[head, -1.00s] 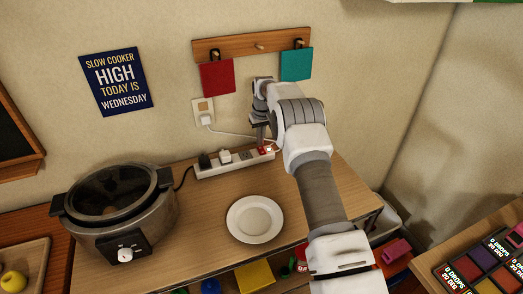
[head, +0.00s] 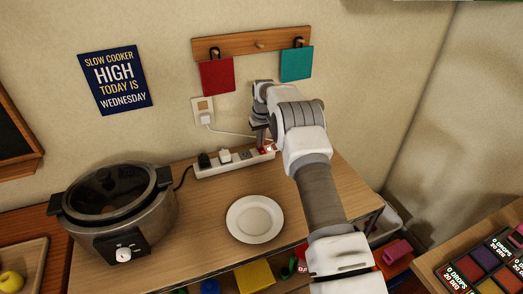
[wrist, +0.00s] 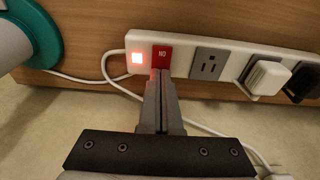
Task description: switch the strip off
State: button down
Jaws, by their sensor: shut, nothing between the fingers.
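The white power strip (head: 222,164) lies along the back of the table. The wrist view shows its red rocker switch (wrist: 162,57) with upside-down lettering that reads ON, beside a glowing red light (wrist: 137,58). My gripper (head: 261,146) is shut and empty, pointing down at the switch end of the strip. In the wrist view my closed fingertips (wrist: 161,76) are right at the edge of the red switch. I cannot tell if they touch it. A white plug (wrist: 267,77) and a black plug (wrist: 302,84) sit in the strip.
A slow cooker (head: 118,215) stands at the left, with a white plate (head: 255,219) in front of the strip. A white cord (wrist: 112,79) loops by the strip's switch end. A teal-edged white thing (wrist: 40,30) is close by in the wrist view.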

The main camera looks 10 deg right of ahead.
jog(key=shift+f, duration=0.1)
jog(key=shift+r+p, duration=1.6)
jog(key=shift+r, duration=1.9)
notch_tip(320, 180, up, 8)
send_over(261, 152)
jog(key=s+r+m+t, duration=0.1)
jog(key=s+r+t, duration=0.1)
jog(key=s+r, duration=1.65)
jog(key=s+f+m+t, duration=0.1)
jog(key=s+f, duration=0.1)
jog(key=s, duration=2.5)
jog(key=shift+s+t, duration=0.25)
jog(key=shift+t, duration=0.15)
